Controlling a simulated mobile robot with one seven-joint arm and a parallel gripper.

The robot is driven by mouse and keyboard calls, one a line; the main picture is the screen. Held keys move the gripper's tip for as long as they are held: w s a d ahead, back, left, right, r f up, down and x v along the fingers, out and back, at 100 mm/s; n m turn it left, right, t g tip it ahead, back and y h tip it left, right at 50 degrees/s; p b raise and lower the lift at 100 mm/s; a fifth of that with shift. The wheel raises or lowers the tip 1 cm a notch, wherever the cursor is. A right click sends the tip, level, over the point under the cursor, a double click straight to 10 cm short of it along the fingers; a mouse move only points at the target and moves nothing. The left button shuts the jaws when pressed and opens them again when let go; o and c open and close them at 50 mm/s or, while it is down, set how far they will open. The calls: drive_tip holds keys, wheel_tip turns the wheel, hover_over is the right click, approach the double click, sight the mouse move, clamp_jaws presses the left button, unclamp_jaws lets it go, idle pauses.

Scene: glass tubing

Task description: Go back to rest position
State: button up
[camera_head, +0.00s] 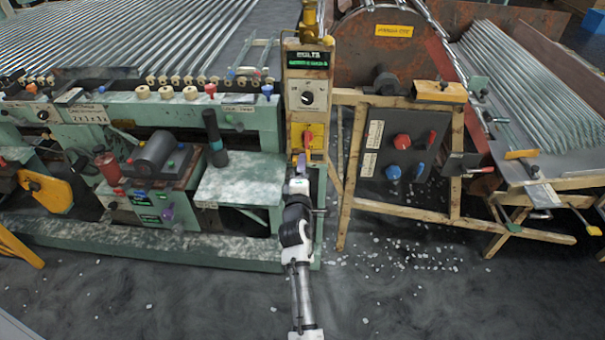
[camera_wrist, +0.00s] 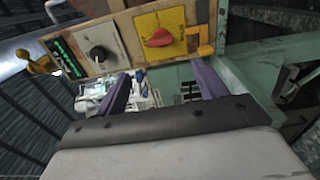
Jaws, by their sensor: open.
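My gripper (camera_wrist: 160,82) shows in the wrist view as two purple fingers spread apart. Nothing is visible between them except background machinery. In the head view my gripper (camera_head: 300,165) is at the end of my white and black arm, just below a control box (camera_head: 305,75). The box has a green-lit display, a black knob and a red switch (camera_head: 307,139) on a yellow plate. In the wrist view the red switch (camera_wrist: 158,38) lies beyond the fingertips, apart from them. The fingertips are small and partly unclear in the head view.
A green machine bench (camera_head: 240,180) stands left of my arm. A wooden frame (camera_head: 344,190) with a dark button panel (camera_head: 398,145) stands to the right. Glass tubes (camera_head: 535,90) lie on a rack at the far right. The floor (camera_head: 400,290) in front is open, with scattered white fragments.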

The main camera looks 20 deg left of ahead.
drive_tip(key=shift+s+d, duration=0.1)
drive_tip(key=shift+s, duration=0.15)
idle(0.4)
